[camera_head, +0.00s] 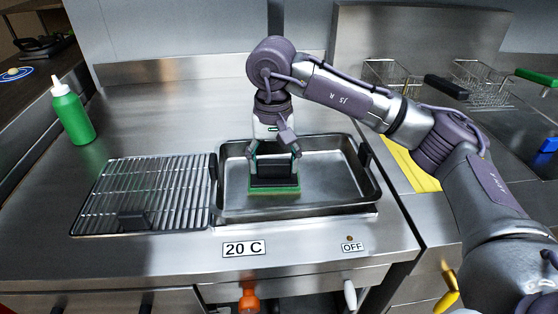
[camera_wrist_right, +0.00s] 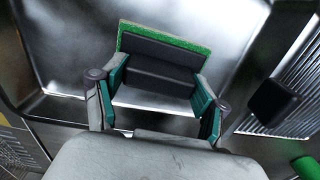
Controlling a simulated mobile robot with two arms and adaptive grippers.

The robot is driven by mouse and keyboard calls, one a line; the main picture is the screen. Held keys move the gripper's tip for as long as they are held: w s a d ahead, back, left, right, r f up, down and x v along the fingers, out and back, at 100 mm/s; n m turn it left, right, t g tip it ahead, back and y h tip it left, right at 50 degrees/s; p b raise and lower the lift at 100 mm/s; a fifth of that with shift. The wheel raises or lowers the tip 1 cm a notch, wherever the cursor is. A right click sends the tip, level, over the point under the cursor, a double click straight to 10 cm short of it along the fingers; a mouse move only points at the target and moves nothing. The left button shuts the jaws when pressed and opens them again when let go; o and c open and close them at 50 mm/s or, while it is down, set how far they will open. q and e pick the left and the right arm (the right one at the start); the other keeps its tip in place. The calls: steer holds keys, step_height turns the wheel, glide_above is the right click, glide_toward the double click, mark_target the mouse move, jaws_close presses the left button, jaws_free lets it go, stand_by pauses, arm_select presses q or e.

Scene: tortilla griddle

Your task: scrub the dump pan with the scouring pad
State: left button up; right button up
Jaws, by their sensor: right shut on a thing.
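The dump pan (camera_head: 335,185) is a shallow rectangular metal tray set in the counter. The scouring pad (camera_head: 275,189) has a green scrubbing layer under a black handle block. It is in the left part of the pan, down at or close to its floor; exact contact is hard to tell. My right gripper (camera_head: 274,158) is above the pad, pointing down, shut on the black block. In the right wrist view the pad (camera_wrist_right: 160,62) sits between the teal fingers (camera_wrist_right: 160,95), with its green edge beyond them. My left gripper is not in view.
A wire rack (camera_head: 150,190) lies left of the pan. A green bottle (camera_head: 72,113) stands at the back left. Fryer baskets (camera_head: 480,85) are at the back right, beside a yellow strip (camera_head: 412,168). Labels reading 20 C (camera_head: 244,249) and OFF (camera_head: 352,246) are on the front.

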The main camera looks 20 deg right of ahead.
mark_target(258, 162)
steer(key=shift+a+f, duration=0.1)
steer(key=shift+f, duration=0.05)
steer(key=shift+w+a, duration=0.25)
steer(key=shift+a, duration=0.5)
steer(key=shift+w+a, duration=0.2)
steer(key=shift+a, duration=0.5)
steer(key=o, duration=0.9)
steer(key=shift+d, duration=0.1)
steer(key=shift+f+b, duration=0.5)
steer(key=shift+f, duration=0.05)
